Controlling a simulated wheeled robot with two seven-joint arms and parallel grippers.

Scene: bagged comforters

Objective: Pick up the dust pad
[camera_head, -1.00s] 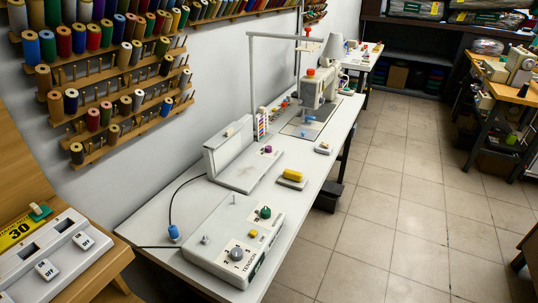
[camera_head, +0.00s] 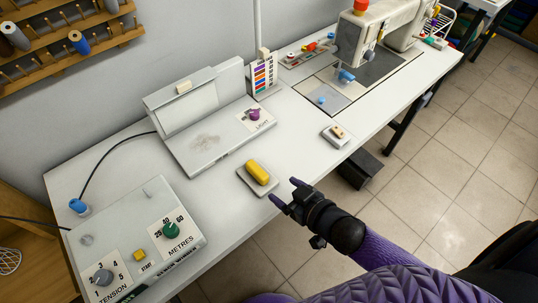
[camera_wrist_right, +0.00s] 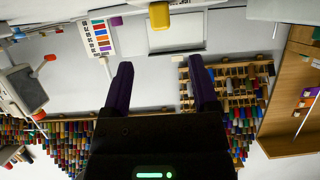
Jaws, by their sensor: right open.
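A yellow block (camera_head: 257,172), which looks like the dust pad, lies on a small pale plate (camera_head: 246,182) near the front edge of the white bench. The yellow block also shows at the top of the right wrist view (camera_wrist_right: 159,14), beyond the fingertips. My right gripper (camera_head: 285,190) is open and empty, beside the plate on its right, by the bench edge. In the right wrist view its two purple fingers (camera_wrist_right: 161,62) are spread apart. Nothing is between them. My left gripper is not in view.
A light box (camera_head: 200,160) with a grey smudge stands behind the block. A control box with dials (camera_head: 150,228) is at left. A small switch plate (camera_head: 328,139) and a sewing machine (camera_head: 375,40) are to the right. Bench surface around the block is clear.

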